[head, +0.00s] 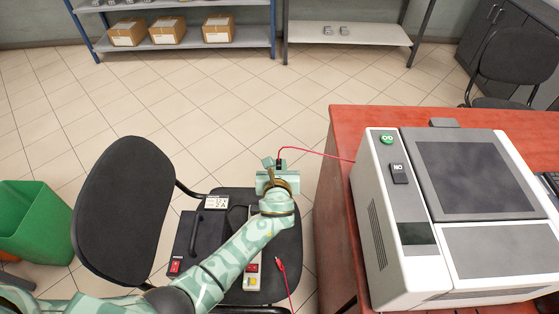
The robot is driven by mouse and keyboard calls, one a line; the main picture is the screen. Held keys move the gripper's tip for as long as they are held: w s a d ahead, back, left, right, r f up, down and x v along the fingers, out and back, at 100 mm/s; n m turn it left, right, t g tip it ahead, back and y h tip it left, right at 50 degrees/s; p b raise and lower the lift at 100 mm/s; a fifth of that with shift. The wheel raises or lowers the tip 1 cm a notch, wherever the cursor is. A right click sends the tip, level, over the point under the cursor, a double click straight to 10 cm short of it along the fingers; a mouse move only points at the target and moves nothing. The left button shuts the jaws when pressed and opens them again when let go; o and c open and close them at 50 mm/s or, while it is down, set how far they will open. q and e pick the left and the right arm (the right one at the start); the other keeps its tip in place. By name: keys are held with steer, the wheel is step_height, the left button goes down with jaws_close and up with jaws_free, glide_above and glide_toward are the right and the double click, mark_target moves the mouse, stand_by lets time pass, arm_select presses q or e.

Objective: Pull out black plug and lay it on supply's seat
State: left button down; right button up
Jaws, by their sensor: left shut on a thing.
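My left gripper (278,168) is over the far edge of the black chair seat (291,236), shut on a small dark piece that appears to be the black plug (280,162). A thin red cable runs from there to the machine (378,215) on the red table. The plug is mostly hidden by the fingers. The supply (186,238), a black box with a small display and red switch, is on the seat left of my arm. A red plug (280,265) with a red lead is on the seat's near right. My right gripper is not in view.
My arm covers part of a power strip (252,282) on the seat. The red table (345,120) stands close on the right. A green bin (30,225) is at the left. Shelves with boxes (127,31) are at the back; the tiled floor between is clear.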

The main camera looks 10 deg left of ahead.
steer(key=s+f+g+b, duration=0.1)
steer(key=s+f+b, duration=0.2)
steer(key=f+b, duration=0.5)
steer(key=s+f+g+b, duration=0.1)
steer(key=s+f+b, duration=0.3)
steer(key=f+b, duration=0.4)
arm_select(q)
steer(key=shift+g, duration=0.9)
steer(key=f, duration=0.8)
steer(key=s+f, duration=0.1)
steer(key=f, duration=0.8)
steer(key=s+f+b, duration=0.1)
steer(key=f, duration=0.8)
steer(key=shift+s+f, duration=0.15)
steer(key=shift+f, duration=0.05)
step_height(320, 180, down, 4)
steer(key=b, duration=0.4)
steer(key=shift+f, duration=0.15)
steer(key=shift+f+b, duration=0.5)
steer(key=shift+b, duration=0.15)
steer(key=shift+f, duration=0.1)
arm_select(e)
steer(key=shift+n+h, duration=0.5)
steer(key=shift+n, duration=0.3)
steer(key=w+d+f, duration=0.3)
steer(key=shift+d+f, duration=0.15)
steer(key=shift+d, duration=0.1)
arm_select(q)
steer(key=c, duration=1.3)
jaws_free()
